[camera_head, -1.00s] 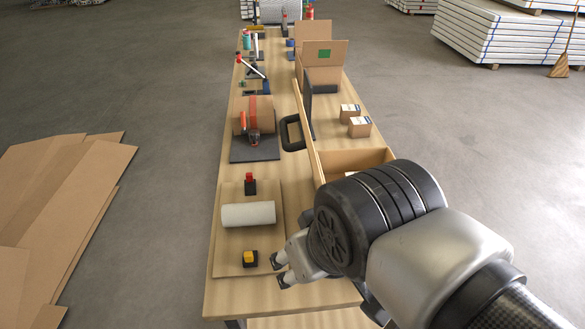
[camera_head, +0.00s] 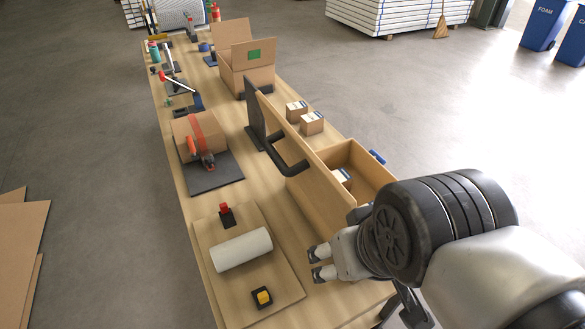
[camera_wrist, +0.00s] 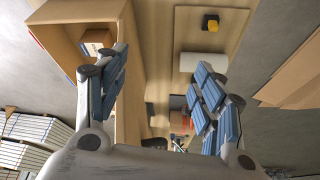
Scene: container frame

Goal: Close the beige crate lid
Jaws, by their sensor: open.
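The beige crate (camera_head: 375,172) stands at the right edge of the long table, with a small box (camera_head: 342,177) inside. Its beige lid (camera_head: 313,172) stands raised along the crate's left side, with a black handle (camera_head: 287,158) on its left face. My gripper (camera_head: 316,264) is open and empty, in front of the lid's near end and apart from the handle. In the wrist view, my gripper's fingers (camera_wrist: 160,88) are spread wide. The crate (camera_wrist: 62,28) and its small box (camera_wrist: 97,40) show at upper left there. My arm hides part of the crate's near side.
A board with a white roll (camera_head: 241,249), a yellow button (camera_head: 262,297) and a red switch (camera_head: 226,212) lies left of my gripper. A taped parcel (camera_head: 196,137) on a dark mat (camera_head: 215,178) is further back. Two small cartons (camera_head: 304,116) and an open cardboard box (camera_head: 247,75) stand beyond the crate.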

